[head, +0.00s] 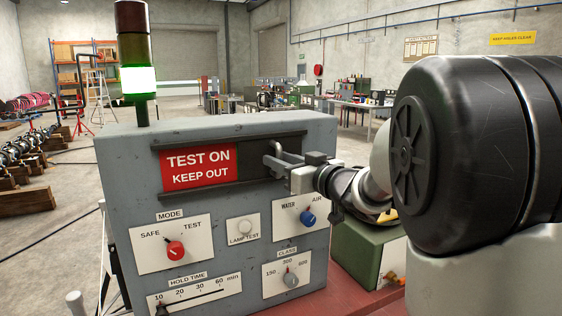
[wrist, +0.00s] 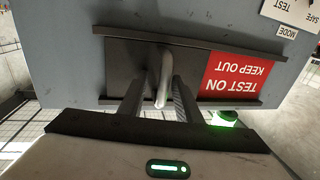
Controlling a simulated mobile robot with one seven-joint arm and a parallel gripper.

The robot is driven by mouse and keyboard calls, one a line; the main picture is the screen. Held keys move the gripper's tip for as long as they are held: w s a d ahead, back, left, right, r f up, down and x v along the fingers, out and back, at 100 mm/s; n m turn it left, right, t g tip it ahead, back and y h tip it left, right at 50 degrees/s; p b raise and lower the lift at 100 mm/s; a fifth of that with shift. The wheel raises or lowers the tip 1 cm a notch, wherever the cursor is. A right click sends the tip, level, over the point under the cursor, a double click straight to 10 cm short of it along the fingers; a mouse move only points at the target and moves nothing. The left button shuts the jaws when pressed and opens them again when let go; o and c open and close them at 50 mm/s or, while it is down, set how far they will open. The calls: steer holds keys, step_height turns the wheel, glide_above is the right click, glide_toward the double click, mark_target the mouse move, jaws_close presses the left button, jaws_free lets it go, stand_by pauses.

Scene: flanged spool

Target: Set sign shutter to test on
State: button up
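The sign shutter (head: 252,158) is a dark plate in two rails on the grey panel's upper front, in the right part of the sign slot. To its left the red sign (head: 197,165) reading "TEST ON KEEP OUT" is uncovered. The shutter also shows in the wrist view (wrist: 124,62), upside down, with its pale bar handle (wrist: 165,77). My gripper (head: 281,165) is at the handle. In the wrist view its two fingers (wrist: 157,97) stand on either side of the handle, with gaps visible, so it looks open around it. Contact with the handle is not clear.
Below the sign are a red mode knob (head: 175,250), a lamp test button (head: 244,228), a blue water/air knob (head: 308,218), a class knob (head: 291,280) and a hold time slider (head: 163,309). A stack light (head: 138,80) glows on top. A green box (head: 368,265) stands right.

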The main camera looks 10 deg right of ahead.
steer(key=v, duration=1.7)
steer(key=shift+s+b, duration=0.2)
steer(key=shift+b, duration=0.1)
steer(key=s+d+m+g+h+p, duration=0.1)
steer(key=s+d+m+h+p, duration=0.15)
steer(key=d+m+h, duration=0.55)
steer(key=s+a+f+n+g+p, duration=0.1)
steer(key=s+a+f+g, duration=0.3)
steer(key=s+a, duration=0.3)
steer(key=s+a+f+n+g, duration=0.1)
steer(key=s+a+f+g, duration=0.4)
steer(key=s, duration=0.6)
steer(key=shift+a+f+n+p, duration=0.3)
steer(key=shift+a+f+p, duration=0.1)
steer(key=shift+a+f, duration=0.5)
steer(key=shift+w, duration=0.1)
